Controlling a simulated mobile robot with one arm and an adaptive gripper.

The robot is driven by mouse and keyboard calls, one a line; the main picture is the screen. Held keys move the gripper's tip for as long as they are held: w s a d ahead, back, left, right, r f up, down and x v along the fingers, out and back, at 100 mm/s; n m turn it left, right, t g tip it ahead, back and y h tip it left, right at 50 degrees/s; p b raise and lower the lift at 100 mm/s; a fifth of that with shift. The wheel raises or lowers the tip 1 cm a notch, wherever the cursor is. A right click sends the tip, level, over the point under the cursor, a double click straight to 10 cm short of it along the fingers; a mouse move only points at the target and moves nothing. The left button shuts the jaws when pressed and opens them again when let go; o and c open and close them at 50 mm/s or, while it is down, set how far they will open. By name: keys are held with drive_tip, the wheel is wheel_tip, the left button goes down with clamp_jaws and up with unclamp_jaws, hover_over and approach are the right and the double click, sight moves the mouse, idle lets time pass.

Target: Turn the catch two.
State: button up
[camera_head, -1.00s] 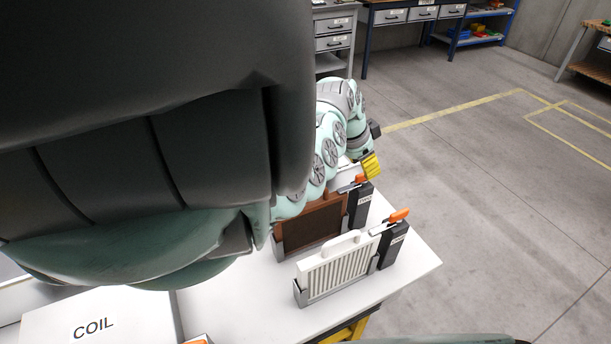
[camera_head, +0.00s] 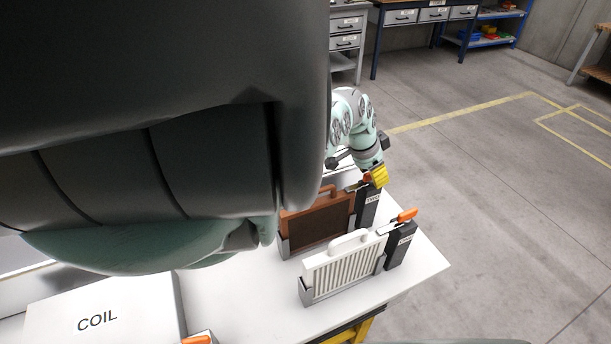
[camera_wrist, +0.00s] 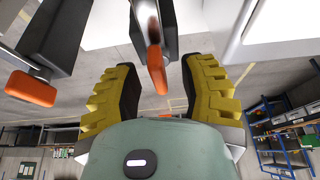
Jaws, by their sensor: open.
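The catch (camera_head: 367,178) on the black post beside the brown panel has an orange-tipped lever; the small label there seems to read TWO. My gripper (camera_head: 380,177) has yellow ridged fingers and is at this catch, above its post. In the wrist view my gripper (camera_wrist: 160,90) is open, with the catch's orange tip (camera_wrist: 156,70) between the two fingers. I see gaps on both sides of the tip. Part of the lever is hidden by the gripper in the head view.
A second orange catch (camera_head: 407,215) sits by the white slatted panel (camera_head: 343,268), close in front; it also shows in the wrist view (camera_wrist: 30,88). The brown panel (camera_head: 318,222) stands in a holder on the white table (camera_head: 245,300). A COIL box (camera_head: 130,290) lies left.

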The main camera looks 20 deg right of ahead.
drive_tip(key=shift+c, duration=0.3)
clamp_jaws()
idle(0.3)
